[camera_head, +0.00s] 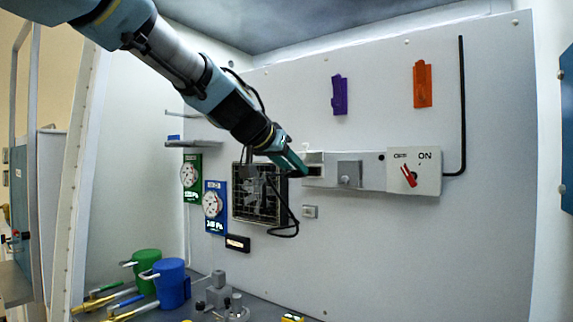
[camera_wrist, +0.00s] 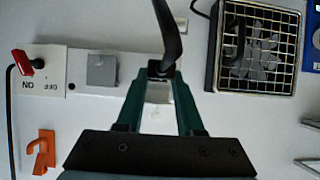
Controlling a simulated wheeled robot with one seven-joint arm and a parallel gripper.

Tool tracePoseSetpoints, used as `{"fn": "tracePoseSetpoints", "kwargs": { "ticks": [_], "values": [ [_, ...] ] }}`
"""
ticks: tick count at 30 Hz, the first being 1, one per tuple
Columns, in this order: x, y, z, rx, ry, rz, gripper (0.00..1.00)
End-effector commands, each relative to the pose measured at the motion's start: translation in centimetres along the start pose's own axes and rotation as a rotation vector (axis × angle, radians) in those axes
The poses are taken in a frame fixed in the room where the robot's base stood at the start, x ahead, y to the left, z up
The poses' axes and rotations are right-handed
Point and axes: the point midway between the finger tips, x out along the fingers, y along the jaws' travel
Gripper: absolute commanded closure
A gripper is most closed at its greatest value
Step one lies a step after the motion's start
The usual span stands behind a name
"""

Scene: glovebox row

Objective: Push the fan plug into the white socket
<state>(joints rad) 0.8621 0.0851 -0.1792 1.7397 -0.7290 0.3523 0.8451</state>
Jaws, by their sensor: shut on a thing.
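My gripper (camera_head: 304,171) has green fingers and is shut on the fan plug, at the left end of the pale wall strip. In the wrist view the black plug (camera_wrist: 160,69) sits between the fingertips, with its thick black cable rising from it. The white socket (camera_head: 314,158) is right at the fingertips in the head view, partly covered by them. A pale surface (camera_wrist: 158,93) shows between the fingers in the wrist view. I cannot tell whether the plug is touching or inside the socket. The fan (camera_head: 259,193) is behind a wire grille at the left.
A grey square cover (camera_head: 349,174) and a red-levered ON/OFF switch box (camera_head: 428,178) lie right along the strip. Purple (camera_head: 339,95) and orange (camera_head: 422,84) pieces hang above. Blue (camera_head: 170,284) and green (camera_head: 146,269) cups stand lower left.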

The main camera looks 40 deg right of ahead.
Motion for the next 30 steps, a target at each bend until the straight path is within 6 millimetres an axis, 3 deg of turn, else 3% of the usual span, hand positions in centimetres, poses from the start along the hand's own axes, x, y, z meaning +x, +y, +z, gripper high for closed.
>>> {"fn": "tracePoseSetpoints", "kwargs": {
  "ticks": [9,30],
  "values": [
    [1.6,0.0,-1.0,0.001,0.001,0.0,1.0],
    [1.9,0.0,-1.0,0.0,0.001,0.0,1.0]
  ]
}}
